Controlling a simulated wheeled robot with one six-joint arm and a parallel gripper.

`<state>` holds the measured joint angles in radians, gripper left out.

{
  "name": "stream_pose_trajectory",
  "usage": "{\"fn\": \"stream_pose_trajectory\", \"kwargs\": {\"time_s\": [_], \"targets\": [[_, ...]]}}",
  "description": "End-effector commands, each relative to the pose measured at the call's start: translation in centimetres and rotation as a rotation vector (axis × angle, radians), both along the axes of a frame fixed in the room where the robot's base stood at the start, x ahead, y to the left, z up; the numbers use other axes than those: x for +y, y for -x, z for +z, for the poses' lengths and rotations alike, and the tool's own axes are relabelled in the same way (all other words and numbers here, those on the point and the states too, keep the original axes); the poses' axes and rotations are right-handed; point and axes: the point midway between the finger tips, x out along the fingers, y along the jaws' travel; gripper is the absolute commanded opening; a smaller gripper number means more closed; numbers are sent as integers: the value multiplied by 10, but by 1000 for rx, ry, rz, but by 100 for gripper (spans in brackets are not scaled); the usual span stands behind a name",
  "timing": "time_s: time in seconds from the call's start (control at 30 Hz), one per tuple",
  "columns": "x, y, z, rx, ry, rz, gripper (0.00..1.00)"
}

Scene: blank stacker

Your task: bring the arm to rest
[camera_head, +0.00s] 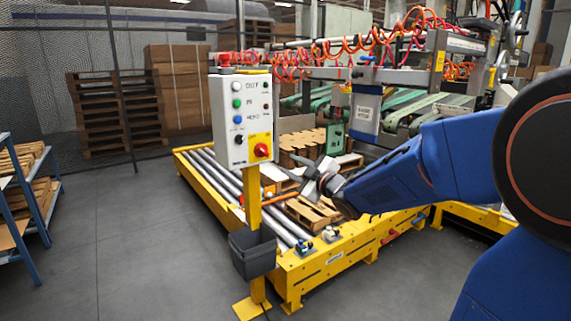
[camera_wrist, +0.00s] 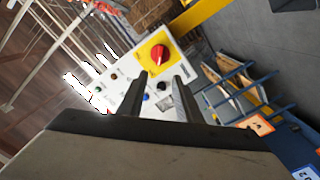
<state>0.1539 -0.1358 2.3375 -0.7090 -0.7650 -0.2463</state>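My gripper (camera_head: 296,180) is at the end of my blue arm, which reaches in from the right. It is just right of the control box (camera_head: 228,120) and above the roller conveyor's pallet area. In the wrist view my gripper's two dark fingers (camera_wrist: 160,88) stand apart with nothing held between them. The control box (camera_wrist: 112,82) lies beyond the fingers there, tilted in the picture, with a red rotary switch (camera_wrist: 158,53) on a yellow plate. That switch also shows on the box in the head view (camera_head: 261,150). I cannot tell the exact gap between fingertips and box.
The box stands on a yellow post (camera_head: 252,190) with a grey bin (camera_head: 252,254). The yellow-framed roller conveyor (camera_head: 300,272) holds wooden pallets (camera_head: 312,212). A blue rack (camera_head: 40,215) stands at far left. The grey floor (camera_head: 130,240) between is clear.

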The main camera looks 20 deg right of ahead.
Motion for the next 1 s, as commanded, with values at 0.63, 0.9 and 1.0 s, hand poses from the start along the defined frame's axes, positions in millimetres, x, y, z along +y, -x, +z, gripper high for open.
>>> {"fn": "stream_pose_trajectory", "kwargs": {"time_s": [0.63, 0.9, 1.0], "targets": [[-3, 9, 0, 3, 0, -3, 31], [-26, 39, -7, 136, -50, -164, 31], [-41, 63, -17, 232, -96, -264, 31]]}}
